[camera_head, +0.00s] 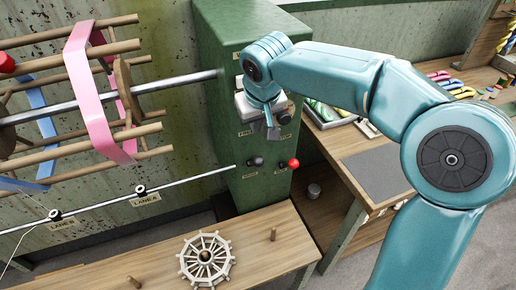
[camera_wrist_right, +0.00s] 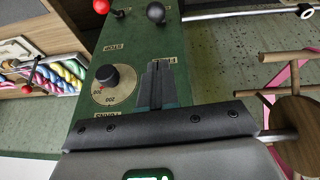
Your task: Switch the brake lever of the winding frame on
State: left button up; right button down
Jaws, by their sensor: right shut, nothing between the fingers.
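The winding frame's green cabinet (camera_head: 225,60) stands at the centre of the head view. Low on its face are a black-knobbed lever (camera_head: 257,161) and a red-knobbed lever (camera_head: 294,163). Both knobs also show at the top of the wrist view, black (camera_wrist_right: 155,12) and red (camera_wrist_right: 101,6). Their small labels are too unclear to tell which is the brake. My right gripper (camera_head: 272,132) is in front of the panel, above the two levers; its shut fingers (camera_wrist_right: 157,85) hold nothing and hide part of the panel. My left gripper is out of view.
A round dial (camera_wrist_right: 115,80) is beside my fingers. The reel with a pink skein (camera_head: 85,80) and its shaft are left of the cabinet. A wooden bench (camera_head: 150,262) with a spoked wheel (camera_head: 205,257) is below. A side table (camera_head: 345,140) with a tray is right.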

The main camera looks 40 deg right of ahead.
send_over(258, 159)
jog(key=w, duration=0.1)
notch_tip(258, 159, down, 6)
jog(key=shift+w+r+p, duration=0.15)
jog(key=shift+r+p, duration=0.1)
jog(key=shift+p, duration=0.05)
jog(key=f, duration=0.1)
jog(key=s+f, duration=0.1)
jog(key=f, duration=0.1)
jog(key=shift+f, duration=0.25)
jog(key=shift+s+f, duration=0.25)
jog(key=shift+f, duration=0.1)
jog(key=shift+w+f, duration=0.1)
jog(key=shift+f, duration=0.05)
